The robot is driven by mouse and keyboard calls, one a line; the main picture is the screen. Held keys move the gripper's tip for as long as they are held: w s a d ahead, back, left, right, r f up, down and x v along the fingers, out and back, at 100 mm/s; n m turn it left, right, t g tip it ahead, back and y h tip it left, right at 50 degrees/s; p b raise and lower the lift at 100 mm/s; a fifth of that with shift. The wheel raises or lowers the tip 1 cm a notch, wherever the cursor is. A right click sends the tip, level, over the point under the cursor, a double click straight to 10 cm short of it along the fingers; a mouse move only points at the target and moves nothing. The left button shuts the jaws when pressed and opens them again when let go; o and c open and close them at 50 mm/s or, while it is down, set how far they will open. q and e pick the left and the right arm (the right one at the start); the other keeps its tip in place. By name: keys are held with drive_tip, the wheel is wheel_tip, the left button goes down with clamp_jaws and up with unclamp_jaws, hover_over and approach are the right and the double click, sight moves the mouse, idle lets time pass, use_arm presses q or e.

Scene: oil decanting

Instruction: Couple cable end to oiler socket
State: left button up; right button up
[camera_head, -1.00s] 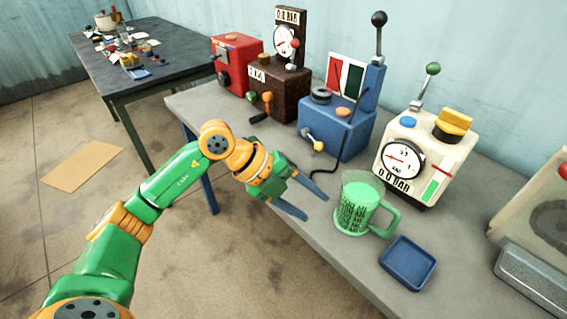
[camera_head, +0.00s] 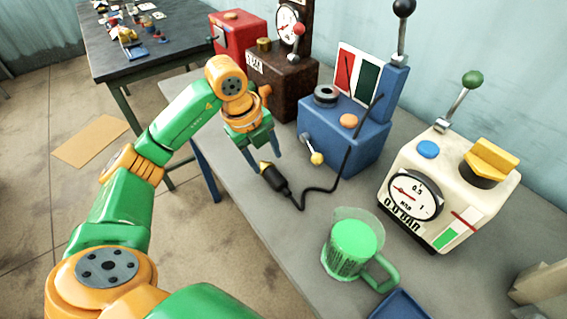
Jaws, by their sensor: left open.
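The cable end (camera_head: 277,183) is a black plug with a yellow tip. It is at the left front edge of the grey table, below the blue machine (camera_head: 345,137). Its black cable (camera_head: 318,190) loops right and up to that machine. My left gripper (camera_head: 267,163) is open and empty, fingers pointing down, just above the plug's yellow tip. I cannot tell whether a finger touches the plug. My right gripper is out of view. I cannot tell which part is the oiler socket; a cream machine (camera_head: 447,190) with a gauge, green-knobbed lever and yellow knob stands at the right.
A green-filled measuring jug (camera_head: 351,245) stands near the table's front, with a blue tray (camera_head: 402,306) beside it. Brown (camera_head: 283,88) and red (camera_head: 237,35) machines stand at the back. Grey tabletop (camera_head: 265,225) is bare between plug and jug.

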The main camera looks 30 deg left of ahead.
sight(269, 170)
use_arm(q)
drive_tip(key=x, duration=0.3)
drive_tip(key=p+x, duration=0.1)
drive_tip(key=x, duration=0.1)
drive_tip(key=shift+s+a+f, duration=0.15)
drive_tip(key=shift+s, duration=0.15)
drive_tip(key=shift+w+f, duration=0.25)
drive_tip(key=shift+f, duration=0.05)
drive_tip(key=shift+s+r, duration=0.1)
drive_tip(key=c, duration=0.8)
clamp_jaws()
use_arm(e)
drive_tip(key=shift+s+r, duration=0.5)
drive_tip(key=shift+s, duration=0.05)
